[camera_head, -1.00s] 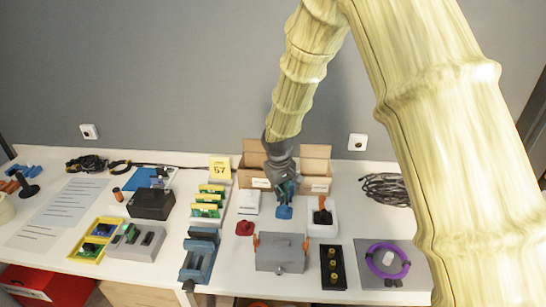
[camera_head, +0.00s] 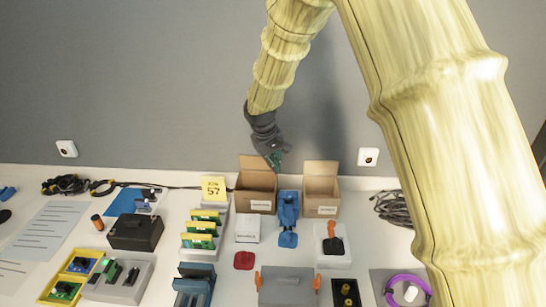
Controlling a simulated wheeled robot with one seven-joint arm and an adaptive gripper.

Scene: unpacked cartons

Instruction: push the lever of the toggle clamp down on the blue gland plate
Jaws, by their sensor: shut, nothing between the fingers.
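A flat blue plate (camera_head: 124,201), which I take for the gland plate, lies at the back left of the table. A small grey device (camera_head: 146,201) at its right edge may be the toggle clamp; it is too small to tell its lever's position. My gripper (camera_head: 276,158) is shut and empty, in the air in front of the wall, above the two open cartons. It is well to the right of the blue plate and apart from it.
Two open cartons (camera_head: 257,202) (camera_head: 321,206) stand at the back, with an upright blue fixture (camera_head: 288,212) between them. A black box (camera_head: 136,232), a yellow sign (camera_head: 213,189) and green boards in a rack (camera_head: 202,229) stand left of them. Coiled cables (camera_head: 392,207) lie right.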

